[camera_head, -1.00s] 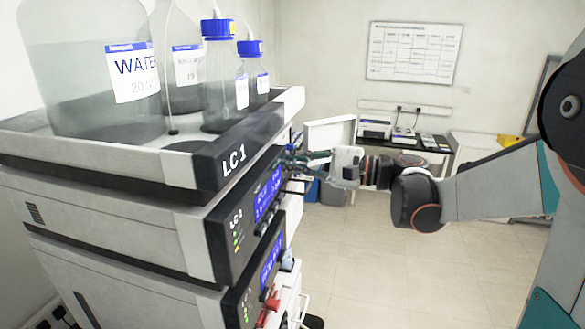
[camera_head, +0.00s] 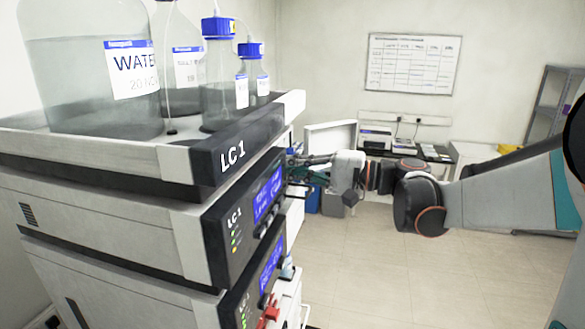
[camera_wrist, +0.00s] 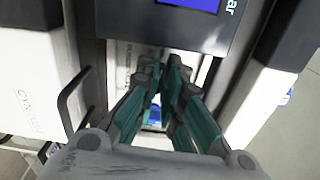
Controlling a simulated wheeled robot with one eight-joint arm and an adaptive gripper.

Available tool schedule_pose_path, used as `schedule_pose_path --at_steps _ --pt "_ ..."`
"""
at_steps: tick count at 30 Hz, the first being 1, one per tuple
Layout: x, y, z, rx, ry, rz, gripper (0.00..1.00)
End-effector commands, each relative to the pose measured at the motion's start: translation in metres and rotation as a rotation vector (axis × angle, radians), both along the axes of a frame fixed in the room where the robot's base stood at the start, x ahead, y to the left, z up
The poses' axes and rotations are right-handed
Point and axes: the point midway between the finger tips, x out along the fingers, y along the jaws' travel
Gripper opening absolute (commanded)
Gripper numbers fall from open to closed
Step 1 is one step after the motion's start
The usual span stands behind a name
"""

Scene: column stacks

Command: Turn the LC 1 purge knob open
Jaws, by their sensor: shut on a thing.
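The LC 1 stack (camera_head: 110,215) stands at the left in the head view, with an "LC 1" label on its top tray and a module with a lit blue display (camera_head: 267,196) below it. My gripper (camera_head: 296,162) reaches in from the right to the front of this stack, near the display's far end. In the wrist view my gripper (camera_wrist: 163,66) has its fingertips close together at the panel below a dark display housing (camera_wrist: 185,25). It is shut on the purge knob, which the fingertips hide. I cannot see which way the knob is turned.
Bottles with blue caps (camera_head: 219,28) and a large water bottle (camera_head: 85,75) stand on the top tray. A second display module (camera_head: 270,262) and a red part (camera_head: 267,313) sit lower on the stack. A dark handle (camera_wrist: 72,100) is left of the fingers. The floor (camera_head: 400,275) is clear.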

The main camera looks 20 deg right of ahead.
Motion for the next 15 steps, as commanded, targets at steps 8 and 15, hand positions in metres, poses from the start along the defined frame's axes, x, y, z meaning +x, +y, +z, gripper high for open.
schedule_pose_path --at_steps 8,15 --pt "-0.0005 0.0002 -0.0010 -0.003 -0.001 0.001 0.00" --pt "-0.0004 0.0002 -0.0009 -0.003 -0.001 0.001 0.28"
